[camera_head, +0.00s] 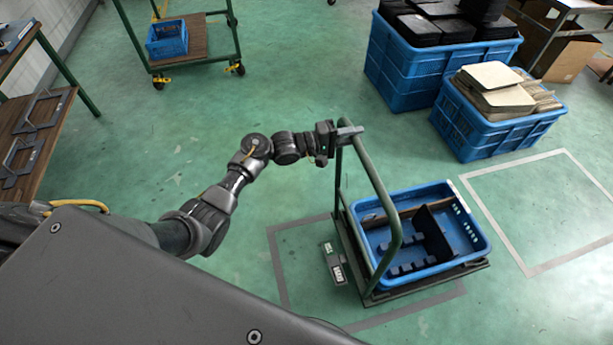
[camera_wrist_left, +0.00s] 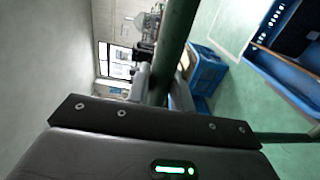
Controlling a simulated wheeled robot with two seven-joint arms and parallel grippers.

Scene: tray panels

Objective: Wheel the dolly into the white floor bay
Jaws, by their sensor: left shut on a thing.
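The dolly (camera_head: 379,188) has a green tube handle and a dark flat deck. It stands right of centre in the head view, carrying a blue crate (camera_head: 476,228) with dark dividers inside. My left gripper (camera_head: 347,133) is shut on the top of the handle, at its far corner. The green handle tube (camera_wrist_left: 176,45) also shows close up in the left wrist view. The white floor bay (camera_head: 550,212) is a white outline to the right of the dolly, and its inside is bare. The dolly stands apart from it, over a grey outline (camera_head: 276,268). My right gripper is not in view.
Two blue crates, one with black items (camera_head: 400,83) and one with tan boards (camera_head: 475,137), stand beyond the white bay. A green cart (camera_head: 190,50) stands at the back left, a wooden bench (camera_head: 40,130) at far left. The floor between dolly and bay is clear.

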